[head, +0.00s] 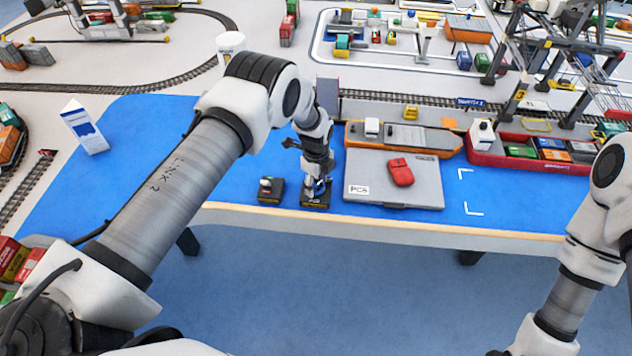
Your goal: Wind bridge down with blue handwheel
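The blue handwheel (321,186) shows in small part on a dark base with a yellow front (316,204), near the front edge of the blue table. My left gripper (318,183) points down at this handwheel and hides most of it. I cannot tell whether its fingers are open or closed on the wheel. A second small dark base (270,190) with a pale and red top stands just to the left. A dark gantry crane (545,60) stands at the upper right; I cannot tell which of its parts is the bridge. My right arm is at the right edge, its gripper out of view.
Behind are an orange-grey ship (405,138) and a red ship with containers (490,150).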

